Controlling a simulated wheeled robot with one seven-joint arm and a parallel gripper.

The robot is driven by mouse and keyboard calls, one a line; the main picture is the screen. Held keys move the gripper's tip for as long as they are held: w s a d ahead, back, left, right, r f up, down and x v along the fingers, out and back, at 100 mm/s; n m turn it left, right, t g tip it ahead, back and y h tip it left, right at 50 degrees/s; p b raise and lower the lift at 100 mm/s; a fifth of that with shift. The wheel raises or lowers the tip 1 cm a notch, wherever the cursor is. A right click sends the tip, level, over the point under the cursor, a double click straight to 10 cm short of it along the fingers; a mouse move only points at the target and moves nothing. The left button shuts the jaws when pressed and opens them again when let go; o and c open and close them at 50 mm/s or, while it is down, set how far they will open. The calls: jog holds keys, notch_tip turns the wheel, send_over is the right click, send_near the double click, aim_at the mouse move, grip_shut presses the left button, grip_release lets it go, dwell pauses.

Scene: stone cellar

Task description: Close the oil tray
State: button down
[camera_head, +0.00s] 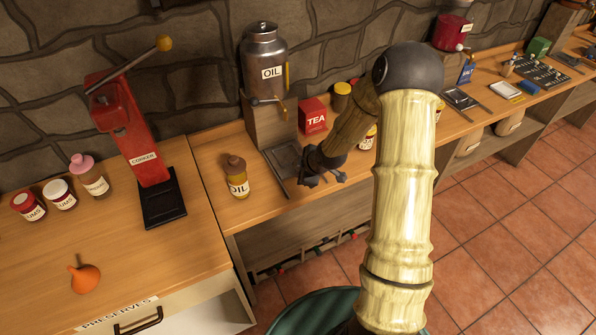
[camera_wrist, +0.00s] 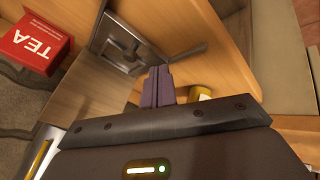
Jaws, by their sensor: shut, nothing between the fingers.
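The steel oil can (camera_head: 264,65), labelled OIL, stands on a wooden block against the stone wall. The oil tray (camera_head: 284,157) is a flat grey metal piece at the foot of that block, with a thin dark bar along its edge. In the wrist view a grey metal tray (camera_wrist: 105,45) lies beyond my fingers, with a bar sticking out to the right. My gripper (camera_head: 314,180) is beside the tray, to its right. Its purple fingers (camera_wrist: 158,84) are together and empty. I cannot tell whether they touch the tray. My arm hides part of the counter.
An oil bottle (camera_head: 238,180) stands left of the tray. A red TEA box (camera_head: 312,116) stands behind my gripper and also shows in the wrist view (camera_wrist: 33,48). A red corker (camera_head: 135,130) stands on the left counter. Bare counter lies in front of the tray.

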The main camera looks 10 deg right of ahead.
jog(key=v, duration=0.7)
jog(key=shift+d+r+p, duration=0.2)
jog(key=shift+d+p, duration=0.1)
jog(key=shift+a, duration=0.15)
jog(key=shift+s, duration=0.15)
jog(key=s+a+r+m+g+h, duration=0.1)
jog(key=s+r+m, duration=0.2)
jog(key=s, duration=0.3)
jog(key=s+r+m+g+h+p, duration=0.1)
jog(key=s+r+m, duration=0.3)
jog(key=s+m, duration=0.2)
jog(key=s+a+r+m+g, duration=0.1)
jog(key=s+r+m, duration=0.2)
jog(key=s+m, duration=0.2)
jog(key=shift+s+a+r+g+h+p, duration=0.3)
jog(key=shift+s+h, duration=0.1)
jog(key=shift+s, duration=0.5)
